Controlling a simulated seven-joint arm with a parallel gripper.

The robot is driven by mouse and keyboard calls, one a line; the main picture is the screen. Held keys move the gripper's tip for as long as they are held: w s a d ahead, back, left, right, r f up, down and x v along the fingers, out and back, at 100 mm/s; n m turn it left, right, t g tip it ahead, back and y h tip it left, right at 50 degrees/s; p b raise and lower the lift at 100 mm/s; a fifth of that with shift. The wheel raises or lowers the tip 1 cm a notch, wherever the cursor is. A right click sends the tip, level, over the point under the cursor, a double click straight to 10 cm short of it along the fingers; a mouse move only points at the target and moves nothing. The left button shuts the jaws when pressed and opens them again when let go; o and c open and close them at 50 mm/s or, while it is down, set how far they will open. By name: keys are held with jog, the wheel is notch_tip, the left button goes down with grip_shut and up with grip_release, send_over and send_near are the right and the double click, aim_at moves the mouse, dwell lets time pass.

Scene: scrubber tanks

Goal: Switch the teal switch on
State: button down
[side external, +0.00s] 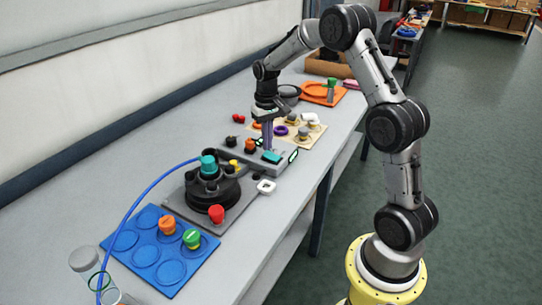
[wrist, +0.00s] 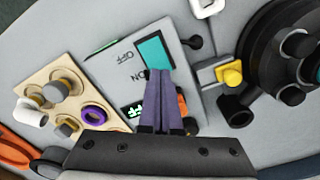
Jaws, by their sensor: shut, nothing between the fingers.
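The teal switch (side external: 271,157) is a rectangular rocker on a grey panel (side external: 240,160) in the middle of the table. In the wrist view the teal switch (wrist: 154,50) sits just beyond my fingertips, with ON and OFF lettering on the panel beside it. I cannot tell which way it is tilted. My gripper (side external: 268,148) points down over the panel, close to the switch; it also shows in the wrist view (wrist: 159,74). Its purple fingers are together and empty. The fingertips overlap the switch's near edge in the wrist view; I cannot tell whether they touch it.
An orange knob (side external: 250,146) stands beside the fingers. A black round tank fixture (side external: 212,187) with a teal cap and blue hose is nearby. A beige board (side external: 310,134) with a purple ring lies behind. A blue tray (side external: 160,250) is at the front.

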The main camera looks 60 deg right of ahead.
aim_at(267, 153)
jog(key=shift+f, duration=1)
dwell(0.7)
jog(key=shift+r, duration=3.55)
jog(key=s+a+r+n+t, duration=0.2)
jog(key=s+a+r, duration=0.3)
jog(key=a+r, duration=0.25)
jog(key=s+a+r+n+t, duration=0.1)
jog(key=s+a+r+t, duration=0.1)
jog(key=s+a+r, duration=0.4)
jog(key=s+a+f+n, duration=0.1)
jog(key=s+a+f, duration=0.1)
jog(key=s, duration=0.5)
jog(key=s+a+f+n+t, duration=0.1)
jog(key=s+a+f+n, duration=0.1)
jog(key=s+a, duration=0.2)
jog(key=s, duration=0.3)
jog(key=shift+f+t, duration=0.15)
jog(key=shift+t, duration=0.15)
